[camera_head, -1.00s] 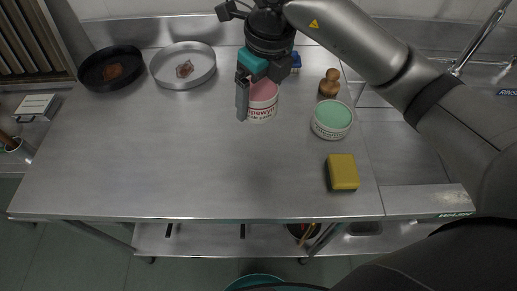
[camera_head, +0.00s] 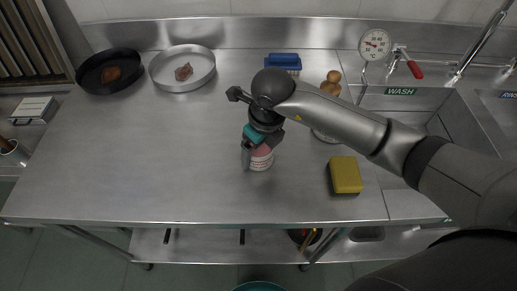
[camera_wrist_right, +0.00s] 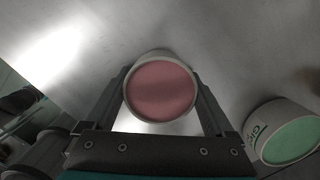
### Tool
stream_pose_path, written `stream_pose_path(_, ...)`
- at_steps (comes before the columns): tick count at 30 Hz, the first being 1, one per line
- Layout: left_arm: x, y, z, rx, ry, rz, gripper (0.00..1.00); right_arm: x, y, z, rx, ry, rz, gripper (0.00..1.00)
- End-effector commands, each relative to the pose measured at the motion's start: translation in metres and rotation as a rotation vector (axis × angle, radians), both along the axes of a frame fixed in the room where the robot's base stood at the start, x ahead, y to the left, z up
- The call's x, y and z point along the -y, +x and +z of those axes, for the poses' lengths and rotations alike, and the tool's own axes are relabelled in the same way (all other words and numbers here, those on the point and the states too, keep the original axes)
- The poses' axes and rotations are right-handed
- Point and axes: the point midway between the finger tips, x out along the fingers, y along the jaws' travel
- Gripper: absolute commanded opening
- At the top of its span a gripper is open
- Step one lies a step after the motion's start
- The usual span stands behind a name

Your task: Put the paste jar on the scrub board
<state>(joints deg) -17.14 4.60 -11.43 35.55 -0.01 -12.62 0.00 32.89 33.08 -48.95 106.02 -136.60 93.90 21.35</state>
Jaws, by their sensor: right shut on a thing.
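A white jar with a pink top and red lettering (camera_head: 261,163) is in my right gripper (camera_head: 258,153), over the middle of the steel counter. The right wrist view shows its round pink top (camera_wrist_right: 161,90) between the two fingers, which are shut on it. I cannot tell whether its base touches the counter. A second white jar with a green top (camera_wrist_right: 291,139) stands to the right, mostly hidden by my right arm in the head view. I cannot make out for sure which thing is the scrub board. My left gripper is not in view.
A yellow sponge (camera_head: 345,175) lies to the right. A blue brush (camera_head: 283,62) and a wooden-handled thing (camera_head: 331,83) are behind my arm. A black pan (camera_head: 110,70) and a silver pan (camera_head: 183,67) stand at the back left. The counter's left and front (camera_head: 130,165) are clear.

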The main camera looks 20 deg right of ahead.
Motion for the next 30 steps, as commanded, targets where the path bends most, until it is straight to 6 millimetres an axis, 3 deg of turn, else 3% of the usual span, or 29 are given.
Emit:
stream_pose_path(9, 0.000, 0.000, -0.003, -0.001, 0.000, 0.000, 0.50, 0.000, 0.001, -0.002, 0.003, 0.001, 0.000, 0.16)
stream_pose_path(10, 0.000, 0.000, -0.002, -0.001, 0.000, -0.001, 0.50, 0.000, 0.000, -0.002, 0.002, 0.001, 0.000, 0.92)
stream_pose_path(12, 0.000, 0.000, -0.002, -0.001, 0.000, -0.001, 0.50, 0.000, 0.000, -0.001, 0.001, 0.000, 0.000, 1.00)
stream_pose_path(23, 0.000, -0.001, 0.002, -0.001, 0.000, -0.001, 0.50, 0.000, 0.001, 0.005, 0.003, 0.001, 0.000, 1.00)
stream_pose_path(30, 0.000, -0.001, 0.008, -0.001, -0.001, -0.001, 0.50, 0.003, -0.005, 0.052, 0.007, 0.001, 0.003, 1.00)
